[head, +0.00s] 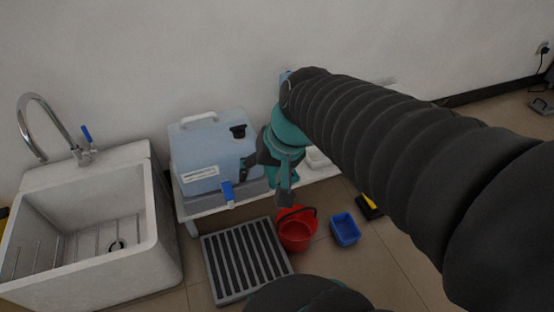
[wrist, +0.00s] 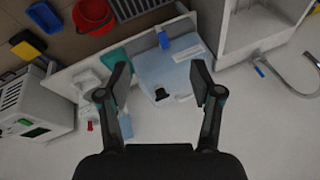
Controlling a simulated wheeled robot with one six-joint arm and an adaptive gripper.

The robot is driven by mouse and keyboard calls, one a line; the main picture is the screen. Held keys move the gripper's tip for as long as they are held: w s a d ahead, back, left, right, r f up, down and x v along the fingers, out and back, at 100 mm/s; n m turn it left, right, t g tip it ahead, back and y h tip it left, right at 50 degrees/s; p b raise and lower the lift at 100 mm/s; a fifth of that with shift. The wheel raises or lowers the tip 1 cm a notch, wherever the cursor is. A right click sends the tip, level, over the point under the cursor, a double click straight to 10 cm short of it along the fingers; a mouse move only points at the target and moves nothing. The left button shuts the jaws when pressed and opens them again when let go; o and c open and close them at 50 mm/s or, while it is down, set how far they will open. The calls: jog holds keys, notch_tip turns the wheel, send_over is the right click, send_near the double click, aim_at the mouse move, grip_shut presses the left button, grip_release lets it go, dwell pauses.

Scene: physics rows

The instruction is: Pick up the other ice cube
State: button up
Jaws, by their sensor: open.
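I cannot make out an ice cube in either view. My gripper (head: 266,186) is open in the head view, over the right end of a pale blue box. In the wrist view, my gripper (wrist: 160,70) has its two dark fingers wide apart with nothing held between them. The pale blue box (head: 205,158) has a white handle, a black fitting on top and a blue tap at its front. It also shows between and beyond the fingers in the wrist view (wrist: 178,76). My arm hides much of the right side of the head view.
The box stands on a low white bench (head: 322,174). A white sink (head: 160,225) is at left. On the floor are a dark slatted grate (head: 207,257), a red bucket (head: 295,236) and a blue bin (head: 345,229). A white machine (wrist: 45,112) shows at the wrist view's left.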

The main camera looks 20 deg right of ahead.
jog(key=w+d+f+m+t+y+b, duration=0.1)
jog(key=w+d+f+m+y+b, duration=0.2)
jog(key=w+f+m, duration=0.55)
jog(key=w+d+f+m+t+y, duration=0.15)
jog(key=w+f+m+y, duration=0.35)
jog(key=w, duration=0.7)
jog(key=w+d+f+m+t+h, duration=0.1)
jog(key=w+d+f+m+t, duration=0.1)
jog(key=d+f+m, duration=0.2)
jog(key=w+d+f+m+t+h+b, duration=0.1)
jog(key=w+d+f+m+t+h, duration=0.1)
jog(key=d+f+m, duration=0.3)
jog(key=w+d+f+m+t+h+b, duration=0.1)
jog(key=w+d+f+m, duration=0.3)
jog(key=d+f, duration=0.6)
notch_tip(320, 180, down, 5)
jog(key=shift+w+d+r+m+t+h, duration=0.1)
jog(key=shift+w+r+m+t+h, duration=0.1)
jog(key=shift+m+t+h, duration=0.45)
jog(key=shift+w+d+f+m, duration=0.1)
jog(key=shift+d+f+m, duration=0.05)
jog(key=shift+f+m, duration=0.2)
jog(key=b+x, duration=0.1)
jog(key=x, duration=0.7)
jog(key=shift+a+x, duration=0.2)
jog(key=shift+x, duration=1.15)
jog(key=shift+a+x, duration=0.25)
jog(key=shift+x, duration=1.1)
jog(key=c, duration=1.1)
